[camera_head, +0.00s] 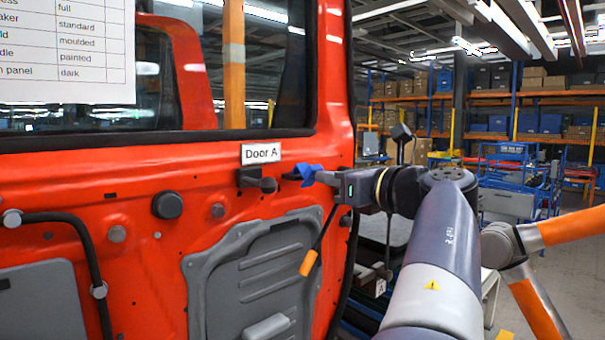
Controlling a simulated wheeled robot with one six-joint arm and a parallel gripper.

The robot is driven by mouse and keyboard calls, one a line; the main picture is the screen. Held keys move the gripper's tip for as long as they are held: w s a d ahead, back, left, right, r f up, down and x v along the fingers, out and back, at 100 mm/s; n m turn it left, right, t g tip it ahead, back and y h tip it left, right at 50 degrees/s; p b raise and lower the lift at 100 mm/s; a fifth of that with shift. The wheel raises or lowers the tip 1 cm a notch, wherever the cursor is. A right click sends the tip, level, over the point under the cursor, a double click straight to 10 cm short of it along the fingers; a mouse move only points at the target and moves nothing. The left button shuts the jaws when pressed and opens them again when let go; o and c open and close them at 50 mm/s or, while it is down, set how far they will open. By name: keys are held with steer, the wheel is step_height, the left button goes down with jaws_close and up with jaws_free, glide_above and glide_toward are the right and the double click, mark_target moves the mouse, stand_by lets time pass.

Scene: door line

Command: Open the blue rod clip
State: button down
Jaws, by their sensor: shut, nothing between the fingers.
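The blue rod clip (308,172) is a small blue piece on the red door (226,208), near the door's right edge and right of a dark fitting (256,180). My gripper (318,177) reaches in from the right, with its tip at the clip. It is shut with nothing between its fingers. The fingertips overlap the clip in this view, and I cannot tell whether they touch it. Whether the clip is open or closed is too small to tell.
A dark strap with an orange end (308,263) hangs below the clip. A grey panel (252,280) covers the lower door. A printed sheet (66,50) shows at upper left. Shelving (540,92) stands behind at right.

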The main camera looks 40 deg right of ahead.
steer(key=shift+w+r+p, duration=0.2)
steer(key=shift+r, duration=0.55)
steer(key=shift+w+r+p, duration=0.25)
steer(key=shift+r, duration=0.45)
steer(key=shift+w+r+p, duration=0.2)
steer(key=shift+r, duration=0.65)
steer(key=shift+a, duration=0.1)
